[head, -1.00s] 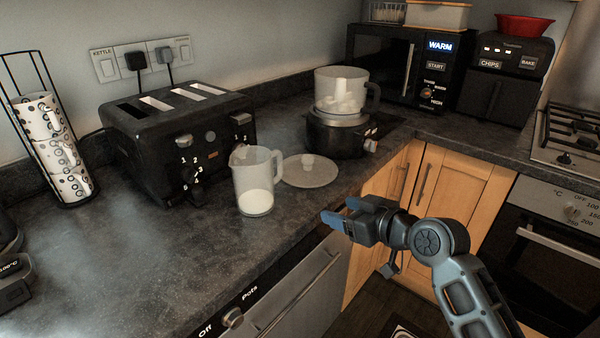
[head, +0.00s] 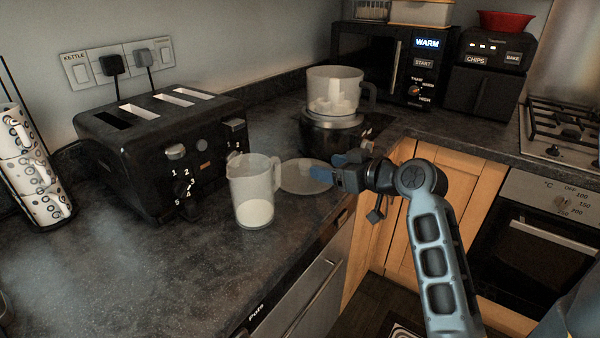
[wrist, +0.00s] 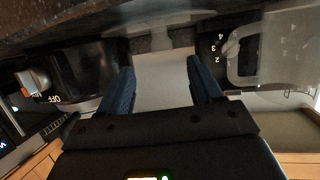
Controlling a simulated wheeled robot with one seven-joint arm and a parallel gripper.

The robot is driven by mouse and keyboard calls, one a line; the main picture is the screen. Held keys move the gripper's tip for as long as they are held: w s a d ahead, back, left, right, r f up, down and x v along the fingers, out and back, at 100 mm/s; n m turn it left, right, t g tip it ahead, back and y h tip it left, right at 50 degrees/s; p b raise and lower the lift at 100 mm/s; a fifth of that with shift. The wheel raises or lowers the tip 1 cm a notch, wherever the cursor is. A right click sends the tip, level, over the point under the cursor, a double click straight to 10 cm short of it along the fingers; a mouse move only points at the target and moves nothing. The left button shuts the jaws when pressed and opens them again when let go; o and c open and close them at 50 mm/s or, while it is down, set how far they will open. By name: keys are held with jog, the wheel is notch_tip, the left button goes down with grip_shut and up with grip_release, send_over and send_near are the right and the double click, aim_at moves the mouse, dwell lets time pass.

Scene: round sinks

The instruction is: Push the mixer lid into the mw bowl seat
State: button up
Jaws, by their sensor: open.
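The mixer lid (head: 300,183) is a clear flat disc lying on the counter between the jug and the mixer. My gripper (head: 319,173) is open over the right part of the lid, and its blue fingers hide the knob. In the wrist view, my two fingers (wrist: 161,76) are apart, with a pale translucent shape beyond them, probably the lid's edge and knob; contact cannot be told. The clear mixer bowl (head: 340,85) sits upright on its dark base (head: 325,137), open at the top, with white chunks inside.
A clear jug (head: 250,180) with white contents stands left of the lid. It also shows in the wrist view (wrist: 270,50). The microwave (head: 385,55) stands behind the mixer. The counter's front left is clear.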

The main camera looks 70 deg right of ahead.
aim_at(310, 163)
jog(key=p+x, duration=0.1)
jog(key=x, duration=0.6)
jog(key=shift+a, duration=0.15)
jog(key=c, duration=1.1)
jog(key=shift+c, duration=0.2)
